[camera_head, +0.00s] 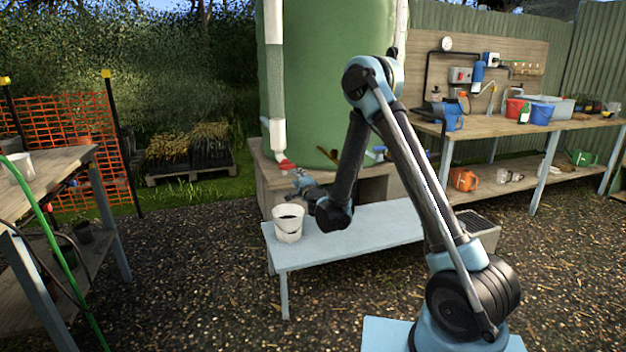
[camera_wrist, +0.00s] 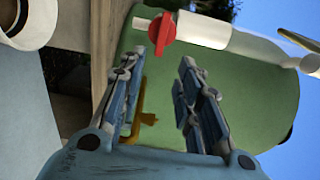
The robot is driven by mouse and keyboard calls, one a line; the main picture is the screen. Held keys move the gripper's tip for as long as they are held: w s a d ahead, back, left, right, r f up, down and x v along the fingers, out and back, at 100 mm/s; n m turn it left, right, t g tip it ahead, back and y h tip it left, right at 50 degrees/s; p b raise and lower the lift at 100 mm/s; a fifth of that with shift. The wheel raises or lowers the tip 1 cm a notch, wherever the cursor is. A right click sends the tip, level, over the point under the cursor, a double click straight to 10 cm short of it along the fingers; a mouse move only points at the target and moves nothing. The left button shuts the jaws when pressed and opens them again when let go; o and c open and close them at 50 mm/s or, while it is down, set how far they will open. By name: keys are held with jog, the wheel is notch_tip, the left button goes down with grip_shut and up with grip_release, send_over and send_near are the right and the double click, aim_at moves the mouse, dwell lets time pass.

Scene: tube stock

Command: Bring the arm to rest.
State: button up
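My arm reaches out over the pale blue bench, and my gripper (camera_head: 301,181) is at its far end, just below and beside the red valve handle (camera_head: 286,166). In the wrist view my gripper (camera_wrist: 163,62) has its two blue fingers spread apart, with nothing held between them. The red valve handle (camera_wrist: 162,33) shows beyond the left fingertip on a white pipe (camera_wrist: 215,35); I cannot tell whether they touch. A yellow fitting (camera_wrist: 143,116) shows between the fingers, against the green tank.
A white bucket (camera_head: 288,229) stands on the pale blue bench (camera_head: 365,232), below my gripper. The green tank (camera_head: 325,80) rises behind. A workbench (camera_head: 480,128) with pots stands right; a wooden table (camera_head: 45,180) stands left.

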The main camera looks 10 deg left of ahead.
jog(key=s+d+r+n+g+y, duration=0.2)
jog(key=d+r+n, duration=0.4)
jog(key=r, duration=0.6)
jog(key=s+d+r+n+g+h, duration=0.1)
jog(key=s+d+r+n+g, duration=0.15)
jog(key=d, duration=0.35)
jog(key=s+d+r+n+g, duration=0.1)
jog(key=s+d+n, duration=0.1)
jog(key=s+d, duration=0.3)
jog(key=s+d+f+g+h, duration=0.2)
jog(key=s+d+f, duration=0.3)
jog(key=s+d, duration=0.6)
jog(key=s+d+f+n+g+h, duration=0.1)
jog(key=s+d+f+g+h, duration=0.2)
jog(key=s+d, duration=0.9)
jog(key=s+d+f+g+h, duration=0.2)
jog(key=s+d+f+h, duration=0.3)
jog(key=s+d, duration=0.7)
notch_tip(320, 180, down, 2)
jog(key=shift+f+h, duration=0.1)
jog(key=shift+h, duration=0.2)
jog(key=shift+n+g, duration=0.25)
jog(key=shift+w+f, duration=0.15)
jog(key=shift+w, duration=0.3)
jog(key=shift+d, duration=0.1)
